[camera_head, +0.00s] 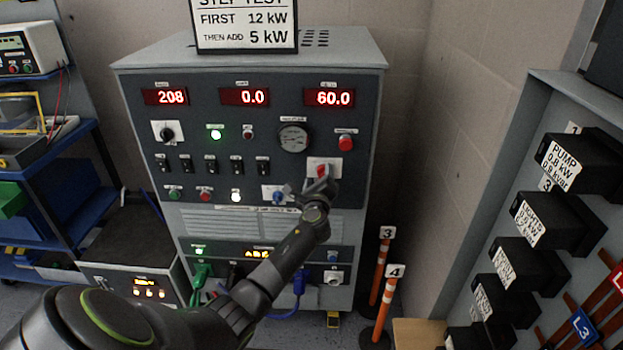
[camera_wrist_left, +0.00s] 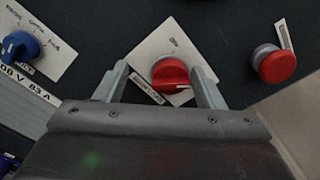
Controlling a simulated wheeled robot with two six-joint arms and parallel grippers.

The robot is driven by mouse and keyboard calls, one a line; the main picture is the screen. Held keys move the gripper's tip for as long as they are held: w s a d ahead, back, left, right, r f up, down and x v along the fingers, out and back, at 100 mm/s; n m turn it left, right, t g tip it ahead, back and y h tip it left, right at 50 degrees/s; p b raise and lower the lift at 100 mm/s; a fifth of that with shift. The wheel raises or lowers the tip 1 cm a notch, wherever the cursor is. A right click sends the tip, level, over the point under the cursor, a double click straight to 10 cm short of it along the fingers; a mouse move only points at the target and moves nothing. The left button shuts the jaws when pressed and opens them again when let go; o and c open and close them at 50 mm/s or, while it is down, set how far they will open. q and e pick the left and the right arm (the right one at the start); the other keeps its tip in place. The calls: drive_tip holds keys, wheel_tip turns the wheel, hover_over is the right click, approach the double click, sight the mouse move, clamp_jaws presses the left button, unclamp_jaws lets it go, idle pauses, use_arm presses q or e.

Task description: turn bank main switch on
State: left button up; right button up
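The bank main switch appears to be the red rotary knob (camera_head: 322,170) on a white plate, at the right of the load bank's dark front panel. In the left wrist view the red knob (camera_wrist_left: 170,74) lies between the fingertips, its pointer line running roughly sideways. My left gripper (camera_head: 316,188) is at the panel, just in front of the knob. In the left wrist view its fingers (camera_wrist_left: 160,76) are apart, one on each side of the knob, with gaps visible. Whether they reach around its depth is unclear. My right gripper is not in view.
A red push button (camera_head: 346,142) sits above right of the knob. A blue selector knob (camera_head: 278,197) is to the left. The displays (camera_head: 244,97) read 208, 0.0 and 60.0. Orange posts (camera_head: 384,300) stand right of the cabinet. Black labelled boxes (camera_head: 580,165) line the right side.

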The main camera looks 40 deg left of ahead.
use_arm(q)
drive_tip(key=shift+f, duration=0.1)
drive_tip(key=shift+s+d, duration=0.35)
drive_tip(key=shift+s, duration=0.05)
drive_tip(key=s+a+v, duration=0.1)
drive_tip(key=a+v, duration=0.1)
drive_tip(key=v, duration=1.4)
drive_tip(key=shift+s+d, duration=0.2)
drive_tip(key=shift+s, duration=0.1)
